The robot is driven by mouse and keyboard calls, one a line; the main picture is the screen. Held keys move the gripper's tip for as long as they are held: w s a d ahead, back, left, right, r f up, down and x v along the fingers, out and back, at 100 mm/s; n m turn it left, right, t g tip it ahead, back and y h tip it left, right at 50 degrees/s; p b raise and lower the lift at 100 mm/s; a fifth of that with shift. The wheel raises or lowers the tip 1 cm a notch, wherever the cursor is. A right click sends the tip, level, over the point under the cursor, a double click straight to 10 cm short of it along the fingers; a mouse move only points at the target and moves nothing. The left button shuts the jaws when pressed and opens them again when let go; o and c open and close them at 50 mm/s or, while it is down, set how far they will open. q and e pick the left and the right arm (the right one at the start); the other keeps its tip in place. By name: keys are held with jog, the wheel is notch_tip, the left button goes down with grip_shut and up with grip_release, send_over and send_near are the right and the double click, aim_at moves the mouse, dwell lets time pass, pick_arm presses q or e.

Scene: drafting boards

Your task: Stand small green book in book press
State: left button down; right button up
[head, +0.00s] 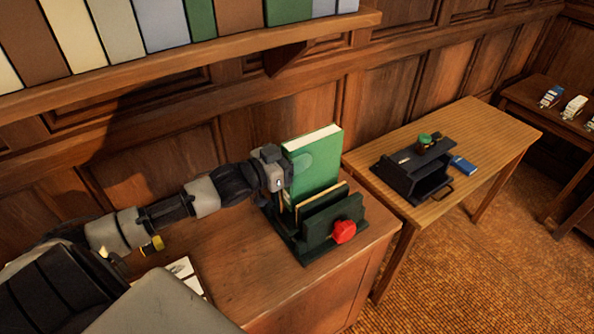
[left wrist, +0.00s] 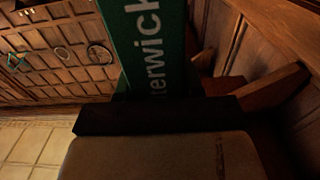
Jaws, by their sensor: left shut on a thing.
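The small green book (head: 314,165) stands upright in the dark green book press (head: 328,220) on the wooden desk, its pale page edge facing up. It rises behind the press's front plates. My left gripper (head: 284,172) is shut on the book near its left edge, beside the press. In the left wrist view the green book (left wrist: 155,45) shows pale letters on its spine, close to my gripper (left wrist: 160,115). The book's lower end is hidden by the press, so I cannot tell whether it touches the base. My right gripper is not in view.
A red knob (head: 344,231) is on the press's front. A shelf of books (head: 170,52) runs above the desk. To the right, a lighter table (head: 440,135) bears a black device (head: 412,180) and a blue book (head: 463,165). White papers (head: 182,268) lie near my arm.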

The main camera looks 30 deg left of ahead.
pick_arm(q)
notch_tip(320, 180, down, 5)
jog(key=shift+d+f+p, duration=0.15)
jog(key=shift+p, duration=0.25)
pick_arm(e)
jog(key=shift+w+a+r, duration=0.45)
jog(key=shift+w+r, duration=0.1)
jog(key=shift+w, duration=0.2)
pick_arm(q)
jog(key=shift+f, duration=0.15)
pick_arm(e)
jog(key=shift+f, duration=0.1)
